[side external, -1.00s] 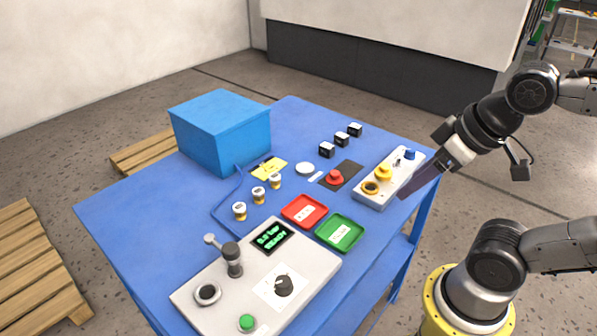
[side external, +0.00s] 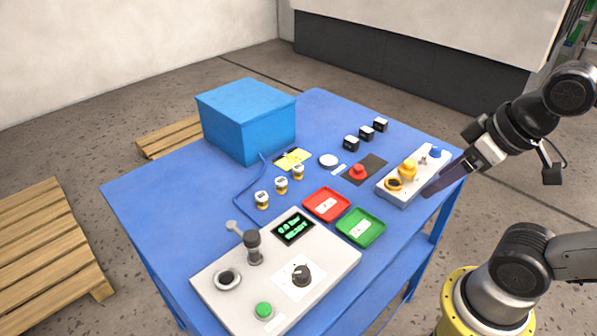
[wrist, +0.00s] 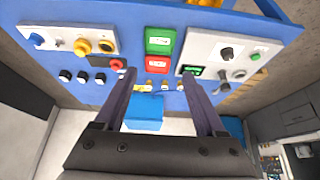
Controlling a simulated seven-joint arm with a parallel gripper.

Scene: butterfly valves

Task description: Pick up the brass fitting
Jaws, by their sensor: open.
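Three small brass-coloured fittings with pale tops stand in a row on the blue table: a near one (side external: 262,201), a middle one (side external: 281,186) and a far one (side external: 299,172). I cannot tell which one the task means. They show small in the wrist view, partly blurred, between my fingertips in the picture. My gripper (wrist: 160,75) is open and empty, with its two dark fingers wide apart. In the side view my gripper (side external: 428,192) is by the table's right edge, near the grey knob panel, well away from the fittings.
A blue box (side external: 246,120) stands behind the fittings. A red tray (side external: 313,211) and a green tray (side external: 372,239) lie to their right. A lever panel (side external: 225,306) is in front. The grey knob panel (side external: 397,197) and several black cubes (side external: 366,133) are at the right.

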